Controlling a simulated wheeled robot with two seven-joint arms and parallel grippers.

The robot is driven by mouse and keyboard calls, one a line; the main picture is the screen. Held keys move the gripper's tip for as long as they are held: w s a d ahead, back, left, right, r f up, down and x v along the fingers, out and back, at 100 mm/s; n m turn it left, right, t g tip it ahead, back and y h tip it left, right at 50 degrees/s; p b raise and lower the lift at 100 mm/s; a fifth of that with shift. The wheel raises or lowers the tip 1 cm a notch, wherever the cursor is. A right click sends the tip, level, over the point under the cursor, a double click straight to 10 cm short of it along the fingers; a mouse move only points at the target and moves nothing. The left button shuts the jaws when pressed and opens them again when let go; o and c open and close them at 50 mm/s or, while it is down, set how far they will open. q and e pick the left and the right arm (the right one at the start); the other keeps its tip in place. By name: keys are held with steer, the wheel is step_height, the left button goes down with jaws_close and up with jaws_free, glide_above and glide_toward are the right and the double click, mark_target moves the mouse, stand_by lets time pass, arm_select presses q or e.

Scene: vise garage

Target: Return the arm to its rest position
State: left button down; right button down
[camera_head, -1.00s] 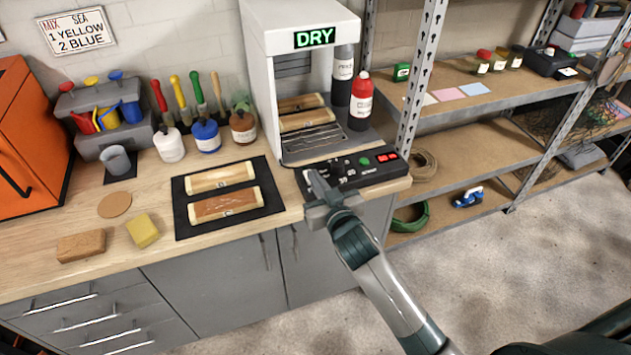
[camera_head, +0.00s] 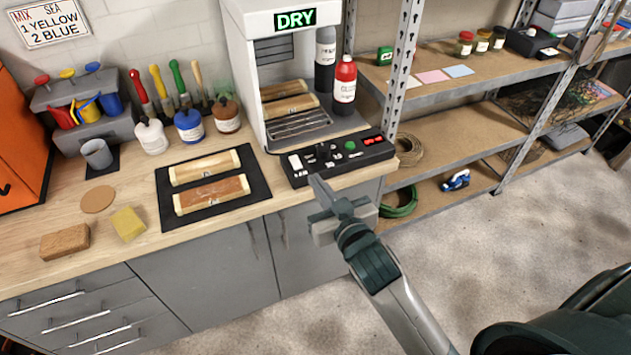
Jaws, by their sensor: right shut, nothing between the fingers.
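My right gripper (camera_head: 318,184) is shut and empty. It hangs in front of the counter's front edge, just below and in front of the black control panel (camera_head: 340,157), apart from it as far as I can tell. The right arm comes in from the lower right. The panel has a green button, red switches and a white switch. It sits before the white drying cabinet (camera_head: 240,65), whose sign reads DRY in green. My left gripper is not in view.
The wooden counter (camera_head: 60,212) holds a black mat (camera_head: 262,186) with two wooden pieces, a sponge (camera_head: 128,223), a brick-like block (camera_head: 65,243), and bottles. A metal shelf (camera_head: 440,165) stands to the right. The floor (camera_head: 480,260) in front of the shelf is clear.

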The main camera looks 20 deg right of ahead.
stand_by(0.4)
step_height(320, 180, down, 26)
steer(key=s+r+n+g, duration=0.1)
steer(key=g, duration=0.3)
steer(key=s+f+g, duration=0.1)
steer(key=s+f, duration=0.2)
steer(key=f, duration=0.3)
steer(key=s+d+f+g, duration=0.1)
steer(key=s+f+g, duration=0.15)
steer(key=f, duration=0.45)
steer(key=s+f+g, duration=0.1)
steer(key=s+f, duration=0.3)
steer(key=f, duration=0.2)
steer(key=s+d+f+n+g+b, duration=0.1)
steer(key=s+d+f+g, duration=0.15)
steer(key=s+f, duration=1.3)
steer(key=s+d+f+g, duration=0.1)
steer(key=s+f, duration=0.3)
steer(key=s, duration=0.7)
steer(key=s+d+f+g, duration=0.1)
steer(key=s+f+g, duration=0.2)
steer(key=s, duration=0.8)
steer(key=shift+s+f+h+b, duration=0.3)
steer(key=shift+f, duration=0.2)
